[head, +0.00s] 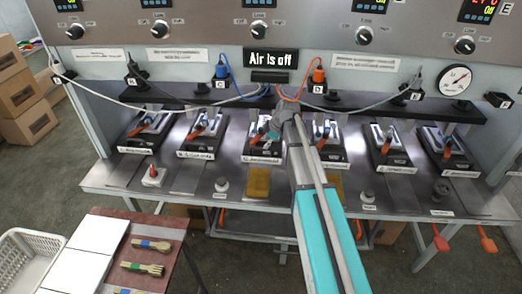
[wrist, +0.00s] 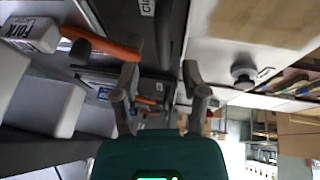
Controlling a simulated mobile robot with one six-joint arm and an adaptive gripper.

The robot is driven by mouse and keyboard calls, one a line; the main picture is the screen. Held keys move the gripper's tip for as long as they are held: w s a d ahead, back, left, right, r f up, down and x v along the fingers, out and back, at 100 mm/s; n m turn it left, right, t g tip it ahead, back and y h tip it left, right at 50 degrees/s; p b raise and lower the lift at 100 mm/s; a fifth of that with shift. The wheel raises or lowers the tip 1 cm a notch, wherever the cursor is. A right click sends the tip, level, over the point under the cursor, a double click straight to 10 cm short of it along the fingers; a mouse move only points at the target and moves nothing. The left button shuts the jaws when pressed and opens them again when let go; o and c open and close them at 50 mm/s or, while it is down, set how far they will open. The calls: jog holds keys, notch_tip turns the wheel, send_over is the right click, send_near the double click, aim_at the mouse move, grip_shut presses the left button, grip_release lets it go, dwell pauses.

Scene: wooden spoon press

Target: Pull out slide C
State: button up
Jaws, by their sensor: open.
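A row of black slides with white labels, silver clamps and orange handles lies on the steel bench. The labels are too small to read, so I cannot tell for certain which is slide C; the third slide from the left (head: 262,147) sits below and right of the socket marked C (head: 219,84). My gripper (head: 280,120) is over the bench between the third and fourth slides, its fingers hard to make out in the head view. In the wrist view my gripper (wrist: 160,88) is open and empty. An orange handle (wrist: 105,46) lies beside its left finger, apparently not between the fingers.
A sign (head: 271,58) reads "Air is off". Cables hang along the dark rail above the slides. Yellow pads (head: 257,182) and small knobs lie along the bench front. A red-brown table (head: 175,225) with wooden pieces and a white basket (head: 25,262) stand at left.

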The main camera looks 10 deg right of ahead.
jog(key=shift+b+x, duration=1.3)
jog(key=shift+x, duration=0.45)
grip_shut()
